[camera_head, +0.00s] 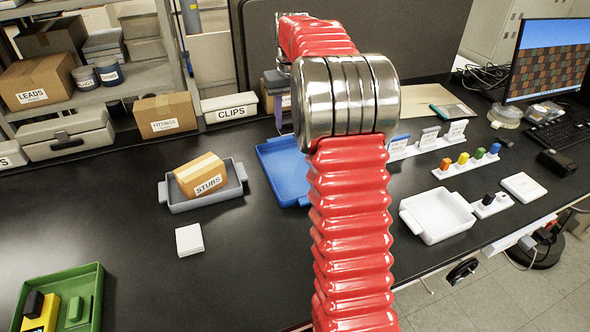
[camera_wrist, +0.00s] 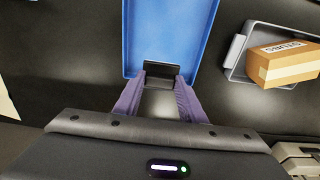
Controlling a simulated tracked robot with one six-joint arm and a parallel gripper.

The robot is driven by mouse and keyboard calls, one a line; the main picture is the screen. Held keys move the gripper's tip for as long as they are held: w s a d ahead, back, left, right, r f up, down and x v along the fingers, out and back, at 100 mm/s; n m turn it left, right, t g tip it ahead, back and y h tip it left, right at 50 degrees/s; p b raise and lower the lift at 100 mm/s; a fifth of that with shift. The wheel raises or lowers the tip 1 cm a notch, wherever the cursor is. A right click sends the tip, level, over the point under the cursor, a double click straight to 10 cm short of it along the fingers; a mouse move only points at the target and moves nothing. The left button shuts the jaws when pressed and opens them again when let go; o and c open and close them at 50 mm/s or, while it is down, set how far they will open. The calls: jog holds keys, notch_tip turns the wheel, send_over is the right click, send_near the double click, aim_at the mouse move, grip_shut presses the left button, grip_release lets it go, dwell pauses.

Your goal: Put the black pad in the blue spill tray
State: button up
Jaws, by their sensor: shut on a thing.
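The blue spill tray (camera_head: 279,168) lies on the black bench in the middle of the head view, partly hidden behind my red arm. It also fills the upper middle of the wrist view (camera_wrist: 172,30). My gripper (camera_wrist: 160,78) has purple fingers and is shut on the black pad (camera_wrist: 161,70). In the wrist view the pad overlaps the tray's near edge; its height above the tray cannot be told. In the head view part of my gripper shows behind the tray beside my arm, and the pad cannot be made out.
A grey tray (camera_head: 215,203) with a STUBS box (camera_head: 201,175) stands left of the blue tray. A CLIPS box (camera_head: 229,108) is behind. A white tray (camera_head: 437,216) lies to the right, a green tray (camera_head: 92,290) at front left. The front middle bench is mostly clear.

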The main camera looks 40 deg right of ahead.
aim_at(288, 128)
jog(key=shift+a+f, duration=0.1)
jog(key=shift+f, duration=3.05)
jog(key=shift+f, duration=1.9)
jog(key=o, duration=1)
jog(key=shift+o, duration=0.2)
